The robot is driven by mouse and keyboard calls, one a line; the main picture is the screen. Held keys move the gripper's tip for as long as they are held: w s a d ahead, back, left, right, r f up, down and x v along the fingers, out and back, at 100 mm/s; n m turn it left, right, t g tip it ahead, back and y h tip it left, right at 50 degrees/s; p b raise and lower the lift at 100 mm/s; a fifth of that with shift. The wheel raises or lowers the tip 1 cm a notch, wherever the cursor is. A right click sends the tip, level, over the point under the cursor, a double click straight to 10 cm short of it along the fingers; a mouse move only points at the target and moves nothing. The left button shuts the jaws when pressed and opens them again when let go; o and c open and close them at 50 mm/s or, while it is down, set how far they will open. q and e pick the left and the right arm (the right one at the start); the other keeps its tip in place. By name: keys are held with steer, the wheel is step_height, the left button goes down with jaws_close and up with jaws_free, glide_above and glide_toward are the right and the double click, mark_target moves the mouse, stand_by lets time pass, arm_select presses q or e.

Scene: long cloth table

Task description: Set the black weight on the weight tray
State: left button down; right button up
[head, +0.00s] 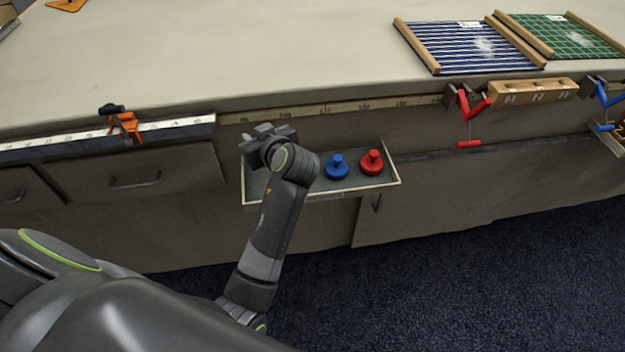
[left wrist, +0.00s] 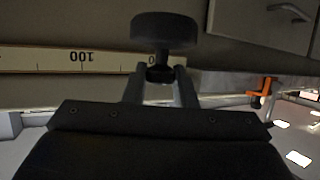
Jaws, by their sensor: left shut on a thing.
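My left gripper (head: 262,139) is in front of the table's front, over the left end of the weight tray (head: 393,171) in the picture. In the left wrist view its two fingers (left wrist: 160,88) are shut on the knob of the black weight (left wrist: 165,30), whose wide round disc shows beyond the fingertips. In the head view I cannot pick out the black weight from the dark gripper. The tray is a shallow dark-floored shelf with a pale rim. The height of the weight above it cannot be told. My right gripper is not in view.
A blue weight (head: 337,167) and a red weight (head: 372,162) stand on the tray's middle and right. A ruler strip (head: 325,110) runs along the table front above. An orange clamp (head: 126,126) is at the left, red clamp (head: 468,108) at the right.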

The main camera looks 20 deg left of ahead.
arm_select(q)
step_height(320, 180, down, 10)
steer(key=shift+r+b, duration=0.1)
steer(key=shift+b, duration=0.35)
steer(key=c, duration=1.2)
jaws_free()
